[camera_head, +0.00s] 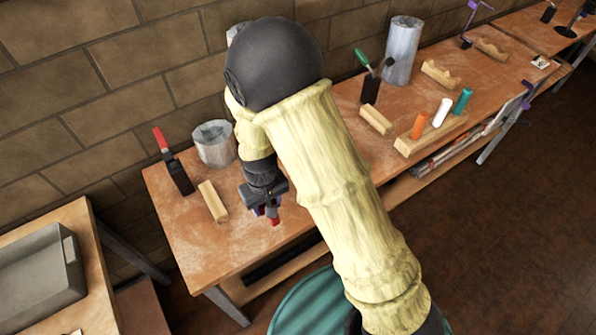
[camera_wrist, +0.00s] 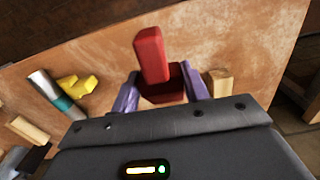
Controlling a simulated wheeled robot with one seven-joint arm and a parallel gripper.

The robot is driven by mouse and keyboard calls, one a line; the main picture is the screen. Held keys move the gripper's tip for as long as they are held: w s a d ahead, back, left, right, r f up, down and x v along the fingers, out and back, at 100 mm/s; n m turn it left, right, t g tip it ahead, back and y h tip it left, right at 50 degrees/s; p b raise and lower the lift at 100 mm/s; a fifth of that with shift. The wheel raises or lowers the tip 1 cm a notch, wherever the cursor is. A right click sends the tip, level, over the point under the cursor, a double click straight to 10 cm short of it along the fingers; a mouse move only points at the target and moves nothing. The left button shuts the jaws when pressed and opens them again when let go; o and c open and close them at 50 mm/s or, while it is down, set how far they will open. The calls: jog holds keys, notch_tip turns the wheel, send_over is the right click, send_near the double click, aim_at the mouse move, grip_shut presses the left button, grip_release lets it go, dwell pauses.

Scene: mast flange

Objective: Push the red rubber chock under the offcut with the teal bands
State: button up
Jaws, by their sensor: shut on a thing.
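My gripper (camera_wrist: 160,96) has purple fingers and is shut on the red rubber chock (camera_wrist: 151,55). The chock sticks out beyond the fingers in the wrist view, with a darker red part between them. In the head view my gripper (camera_head: 267,207) hangs over the left part of the bench, and a little red of the chock (camera_head: 275,219) shows below it. The offcut (camera_wrist: 47,88), a grey cylinder with teal banding, lies to the left in the wrist view, apart from the chock. A yellow notched block (camera_wrist: 80,84) is beside it. In the head view I cannot make out the teal-banded offcut; my arm hides part of the bench.
On the bench (camera_head: 185,235), a wooden block (camera_head: 213,201), a red-handled tool (camera_head: 174,163) and a grey cylinder (camera_head: 214,142) stand left of my gripper. Right of my arm are a wooden block (camera_head: 376,119), a rack with coloured pegs (camera_head: 425,138) and a tall cylinder (camera_head: 402,52). The front-left bench top is clear.

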jog(key=w+d+r+m, duration=0.2)
jog(key=w+d+m, duration=0.2)
jog(key=w+d, duration=0.4)
jog(key=w+d+r+m, duration=0.2)
jog(key=w+d+m, duration=0.3)
jog(key=w+d, duration=0.4)
jog(key=d, duration=0.5)
jog(key=shift+w+d, duration=0.15)
jog(key=shift+d, duration=0.1)
